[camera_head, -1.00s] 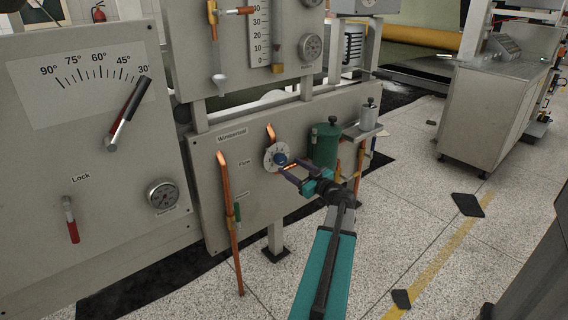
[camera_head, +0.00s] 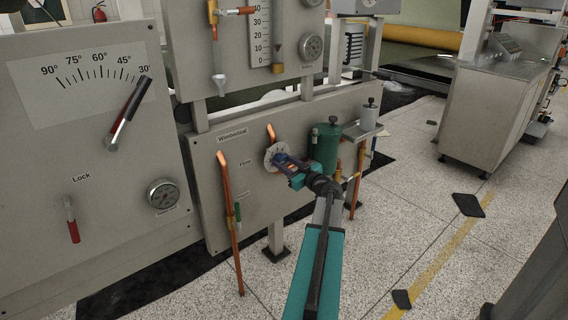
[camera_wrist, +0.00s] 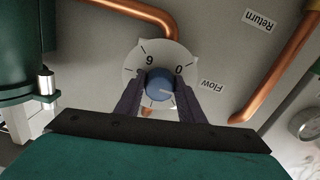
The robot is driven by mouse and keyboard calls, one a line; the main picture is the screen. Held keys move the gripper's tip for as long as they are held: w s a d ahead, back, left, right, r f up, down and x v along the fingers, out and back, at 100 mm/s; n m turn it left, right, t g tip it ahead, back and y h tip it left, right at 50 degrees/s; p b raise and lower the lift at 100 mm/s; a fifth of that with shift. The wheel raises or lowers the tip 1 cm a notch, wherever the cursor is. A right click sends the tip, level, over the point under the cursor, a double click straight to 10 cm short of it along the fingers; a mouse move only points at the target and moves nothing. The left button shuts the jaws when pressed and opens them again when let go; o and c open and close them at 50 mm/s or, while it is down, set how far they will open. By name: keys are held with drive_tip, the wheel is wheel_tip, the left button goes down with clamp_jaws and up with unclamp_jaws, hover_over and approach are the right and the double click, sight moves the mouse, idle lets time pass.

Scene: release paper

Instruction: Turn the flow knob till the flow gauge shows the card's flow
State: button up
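The blue flow knob (camera_wrist: 160,86) sits on a pale round dial plate (camera_wrist: 139,64) marked with ticks, a 0 and a 6, upside down in the wrist view. A Flow label (camera_wrist: 212,86) is beside it. My gripper (camera_wrist: 160,80) has one finger on each side of the knob, close against it with no clear gap. In the head view, my gripper (camera_head: 281,162) covers most of the knob. An upright scale (camera_head: 261,36) marked from 0 up to 40 and a round dial gauge (camera_head: 310,47) are above; neither reading is legible. No flow card can be made out.
A green canister (camera_head: 327,148) stands right of the knob. Copper pipes (camera_head: 229,200) run near it, with one (camera_wrist: 150,14) close to the dial plate. The left panel has a tilt lever (camera_head: 128,112) and a red-handled lock (camera_head: 72,230).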

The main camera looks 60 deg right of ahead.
drive_tip(key=c, duration=0.4)
drive_tip(key=shift+o, duration=0.2)
drive_tip(key=shift+f+m+b, duration=0.15)
drive_tip(key=shift+m+b, duration=0.15)
drive_tip(key=shift+b, duration=0.15)
drive_tip(key=shift+a+m+b, duration=0.1)
drive_tip(key=shift+m+b, duration=0.85)
drive_tip(key=shift+m, duration=0.15)
drive_tip(key=m+b, duration=0.1)
drive_tip(key=m, duration=0.2)
drive_tip(key=m+b, duration=0.1)
drive_tip(key=m, duration=0.2)
drive_tip(key=shift+a, duration=0.1)
drive_tip(key=m, duration=0.4)
drive_tip(key=m+p, duration=0.1)
drive_tip(key=m, duration=0.1)
drive_tip(key=shift+r, duration=0.25)
drive_tip(key=m+p, duration=0.2)
drive_tip(key=m, duration=0.3)
drive_tip(key=shift+m, duration=0.3)
